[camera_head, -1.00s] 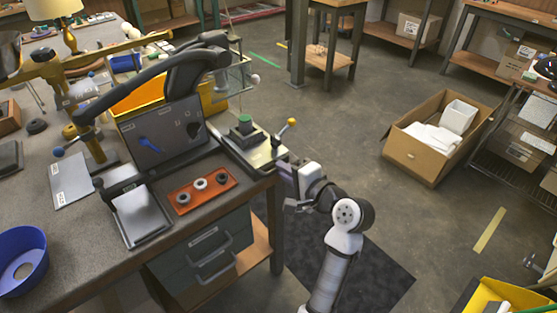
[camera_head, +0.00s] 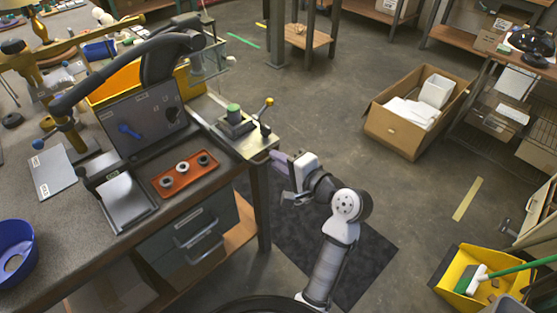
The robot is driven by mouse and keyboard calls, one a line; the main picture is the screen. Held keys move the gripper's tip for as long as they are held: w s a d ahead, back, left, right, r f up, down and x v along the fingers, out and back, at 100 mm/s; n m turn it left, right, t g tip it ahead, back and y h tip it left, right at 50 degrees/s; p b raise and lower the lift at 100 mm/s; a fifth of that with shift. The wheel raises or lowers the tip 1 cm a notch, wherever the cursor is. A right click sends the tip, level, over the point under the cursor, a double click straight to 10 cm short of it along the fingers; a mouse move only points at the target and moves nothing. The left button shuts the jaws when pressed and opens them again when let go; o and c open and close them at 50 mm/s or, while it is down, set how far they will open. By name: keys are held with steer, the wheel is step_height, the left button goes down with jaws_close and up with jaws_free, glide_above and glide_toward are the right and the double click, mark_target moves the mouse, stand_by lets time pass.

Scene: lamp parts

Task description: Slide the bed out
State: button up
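The bed (camera_head: 257,144) appears to be the pale metal plate of the machine at the right corner of the workbench. A dark block with a green top (camera_head: 233,108) stands on it. A lever with a yellow knob (camera_head: 269,101) rises beside the block. My gripper (camera_head: 281,172) is just beyond the bed's right end, at about the bench's edge height. I cannot tell whether it touches the bed. Its fingers are small and partly hidden by its body, so their opening is unclear. I see nothing held.
The workbench (camera_head: 60,220) holds an orange tray (camera_head: 187,174) with several rings, a dark panel (camera_head: 143,130) and a blue bowl (camera_head: 15,258). A cardboard box (camera_head: 395,130) and a yellow bin (camera_head: 455,285) stand on the floor to the right. The floor between is clear.

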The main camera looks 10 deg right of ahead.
steer(key=b+v, duration=0.1)
steer(key=v, duration=1.2)
steer(key=shift+s+d, duration=0.25)
steer(key=shift+s, duration=0.1)
